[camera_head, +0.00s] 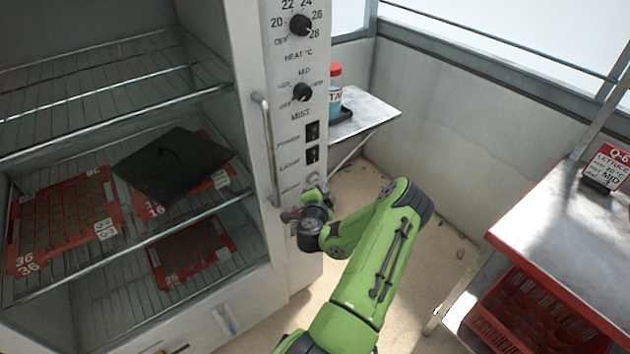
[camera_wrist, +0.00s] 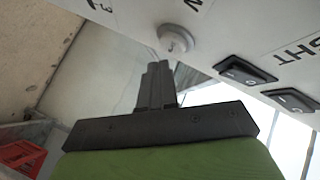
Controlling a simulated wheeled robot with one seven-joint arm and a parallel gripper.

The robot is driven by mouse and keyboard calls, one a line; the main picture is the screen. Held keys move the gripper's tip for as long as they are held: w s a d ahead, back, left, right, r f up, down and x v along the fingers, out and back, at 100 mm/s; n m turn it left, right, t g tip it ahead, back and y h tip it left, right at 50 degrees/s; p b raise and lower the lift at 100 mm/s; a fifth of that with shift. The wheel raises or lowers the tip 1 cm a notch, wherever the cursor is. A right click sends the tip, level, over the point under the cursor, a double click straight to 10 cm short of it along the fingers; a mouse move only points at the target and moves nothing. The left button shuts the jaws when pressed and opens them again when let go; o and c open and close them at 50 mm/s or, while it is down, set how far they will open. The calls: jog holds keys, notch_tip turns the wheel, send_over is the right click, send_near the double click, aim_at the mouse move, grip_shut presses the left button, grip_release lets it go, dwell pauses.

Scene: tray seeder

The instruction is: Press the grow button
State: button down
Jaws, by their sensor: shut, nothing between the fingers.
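A round pale button (camera_wrist: 175,38) sits on the white control panel, close above my fingertips in the wrist view. It shows small in the head view (camera_head: 313,180), below the two black switches, and its label there is too small to read. My gripper (camera_wrist: 157,66) is shut and empty, its dark fingers pointing towards the button. A small gap shows in the picture between the tips and the button; whether they touch in depth I cannot tell. In the head view my gripper (camera_head: 308,198) is at the panel's lower part, partly covering the area below the button.
Above are two black rocker switches (camera_head: 313,131), a mist knob (camera_head: 302,92) and a heat knob (camera_head: 301,25). A vertical handle (camera_head: 267,150) stands left of the panel. The open cabinet holds red trays (camera_head: 66,219) and a dark cover (camera_head: 173,165). A bench (camera_head: 565,240) stands right.

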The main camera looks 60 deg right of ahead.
jog(key=shift+w+d+r+p, duration=0.15)
jog(key=shift+w+p, duration=0.15)
jog(key=shift+p, duration=0.45)
jog(key=shift+w+d+p, duration=0.25)
jog(key=shift+w+p, duration=0.3)
jog(key=shift+p, duration=0.55)
dwell(0.6)
jog(key=shift+s+a+b, duration=0.4)
jog(key=shift+s+b, duration=0.45)
jog(key=shift+b, duration=0.4)
